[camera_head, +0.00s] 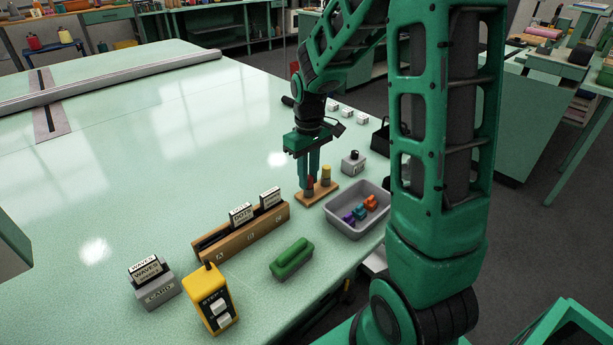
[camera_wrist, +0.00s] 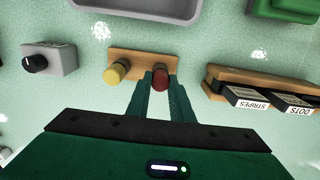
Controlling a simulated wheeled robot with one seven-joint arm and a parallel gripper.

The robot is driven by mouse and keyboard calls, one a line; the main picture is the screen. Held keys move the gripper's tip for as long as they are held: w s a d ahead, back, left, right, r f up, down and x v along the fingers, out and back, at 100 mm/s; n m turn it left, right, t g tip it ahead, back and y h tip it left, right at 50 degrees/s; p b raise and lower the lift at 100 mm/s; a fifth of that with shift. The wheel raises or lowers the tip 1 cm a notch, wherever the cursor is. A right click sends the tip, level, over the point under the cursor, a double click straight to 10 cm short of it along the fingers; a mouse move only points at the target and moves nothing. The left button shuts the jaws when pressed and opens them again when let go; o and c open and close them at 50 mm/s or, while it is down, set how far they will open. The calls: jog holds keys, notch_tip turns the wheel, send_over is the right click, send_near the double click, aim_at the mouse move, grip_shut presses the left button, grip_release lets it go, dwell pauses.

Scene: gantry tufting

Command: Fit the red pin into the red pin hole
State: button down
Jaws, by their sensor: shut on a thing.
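My gripper (camera_head: 308,186) points down, its fingers closed around the red pin (camera_head: 310,182). In the wrist view the red pin (camera_wrist: 160,79) sits between the fingertips (camera_wrist: 161,84). It is over one end of the small wooden block (camera_head: 331,187), which also shows in the wrist view (camera_wrist: 140,57). A yellow pin (camera_head: 326,174) stands upright at the block's other end, and it shows in the wrist view (camera_wrist: 115,72). The red pin hole is hidden under the pin and fingers. I cannot tell whether the pin's lower end is inside it or just above.
A grey tray (camera_head: 338,220) with colored pieces lies right of the block. A grey box with black knob (camera_head: 352,162) stands behind it. A wooden card rack (camera_head: 245,233), green handled piece (camera_head: 291,258), yellow device (camera_head: 211,300) and card holder (camera_head: 157,290) stand nearer. The table's left is clear.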

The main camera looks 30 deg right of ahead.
jog(key=shift+r, duration=2.2)
jog(key=shift+s, duration=0.1)
